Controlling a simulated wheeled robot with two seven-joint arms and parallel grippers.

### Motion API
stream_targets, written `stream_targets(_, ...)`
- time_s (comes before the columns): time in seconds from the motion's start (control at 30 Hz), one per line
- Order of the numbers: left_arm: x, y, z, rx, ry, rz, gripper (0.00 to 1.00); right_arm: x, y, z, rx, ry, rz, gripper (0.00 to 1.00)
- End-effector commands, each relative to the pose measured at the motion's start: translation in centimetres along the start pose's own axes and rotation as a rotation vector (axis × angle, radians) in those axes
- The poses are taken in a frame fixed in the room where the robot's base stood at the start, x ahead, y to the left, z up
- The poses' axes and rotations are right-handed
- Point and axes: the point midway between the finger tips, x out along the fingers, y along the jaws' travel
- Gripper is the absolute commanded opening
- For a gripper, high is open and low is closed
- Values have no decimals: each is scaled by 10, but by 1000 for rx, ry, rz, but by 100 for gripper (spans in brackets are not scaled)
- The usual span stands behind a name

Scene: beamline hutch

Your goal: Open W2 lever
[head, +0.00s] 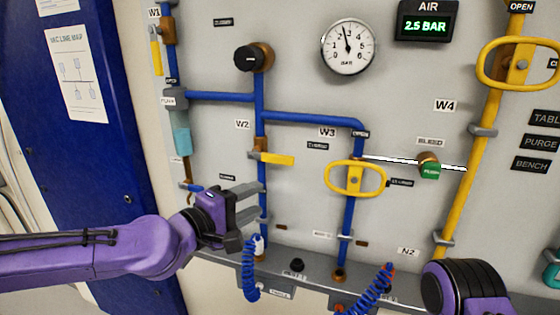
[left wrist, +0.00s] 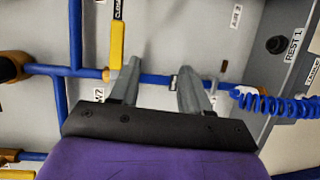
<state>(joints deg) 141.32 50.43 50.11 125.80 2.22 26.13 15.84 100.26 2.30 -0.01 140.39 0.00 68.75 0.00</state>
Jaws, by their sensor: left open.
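The W2 valve has a yellow lever (head: 277,159) on a brass body on a vertical blue pipe, under the W2 label (head: 242,125). The lever points right, crosswise to the pipe. My left gripper (head: 258,200) is open and empty, just below the valve in front of the pipe. In the left wrist view the lever (left wrist: 116,45) lies beyond the left fingertip, a CLOSED label (left wrist: 118,9) at its end. The gripper (left wrist: 160,68) shows its two fingers apart, with the blue pipe (left wrist: 150,80) running behind the gap. I see no clear contact. My right gripper is out of view.
The W3 yellow oval handle (head: 355,178) is to the right. The W1 valve lever (head: 155,58) is at upper left. A blue coiled hose (head: 250,275) hangs below my left gripper, another (head: 372,292) further right. A round gauge (head: 348,47) sits above.

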Motion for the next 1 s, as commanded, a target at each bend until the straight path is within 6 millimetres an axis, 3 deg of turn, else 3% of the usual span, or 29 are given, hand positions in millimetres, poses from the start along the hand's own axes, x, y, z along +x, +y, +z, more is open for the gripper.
stream_targets(0.03, -6, 25, -1, 4, -8, 51, 47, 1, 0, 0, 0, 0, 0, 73)
stream_targets(0.07, -10, 37, -1, 6, -13, 75, 47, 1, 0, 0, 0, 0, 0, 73)
stream_targets(0.17, -12, 56, -1, 12, -22, 109, 47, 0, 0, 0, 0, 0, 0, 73)
stream_targets(0.63, 78, 67, 2, 12, -23, 107, 47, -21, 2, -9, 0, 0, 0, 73)
stream_targets(0.8, 90, 66, 2, 10, -22, 107, 47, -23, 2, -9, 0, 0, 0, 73)
stream_targets(1.0, 90, 66, 1, 11, -21, 108, 47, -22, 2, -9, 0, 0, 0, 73)
